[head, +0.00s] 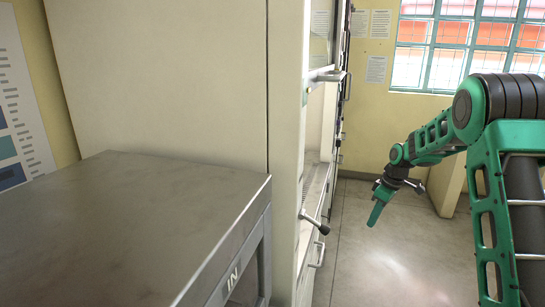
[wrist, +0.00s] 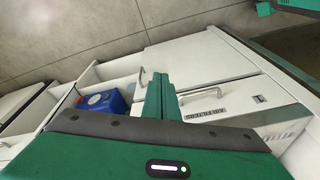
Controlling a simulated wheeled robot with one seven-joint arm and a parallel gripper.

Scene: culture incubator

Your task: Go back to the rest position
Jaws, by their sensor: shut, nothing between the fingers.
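My gripper (head: 377,212) is at the end of my green arm, right of centre in the head view. It hangs in free air over the floor, to the right of the tall cream cabinet (head: 170,80). In the wrist view my gripper (wrist: 160,82) shows its green fingers together with nothing between them. Behind the fingers in that view are white cabinet fronts (wrist: 205,58) with metal handles. The gripper appears apart from them.
A grey metal table (head: 130,220) marked "IN" stands at the front left. A black-tipped handle (head: 318,224) sticks out from the cabinet's open side. A blue container (wrist: 102,102) sits in a white compartment in the wrist view. The grey floor (head: 390,265) below my gripper is clear.

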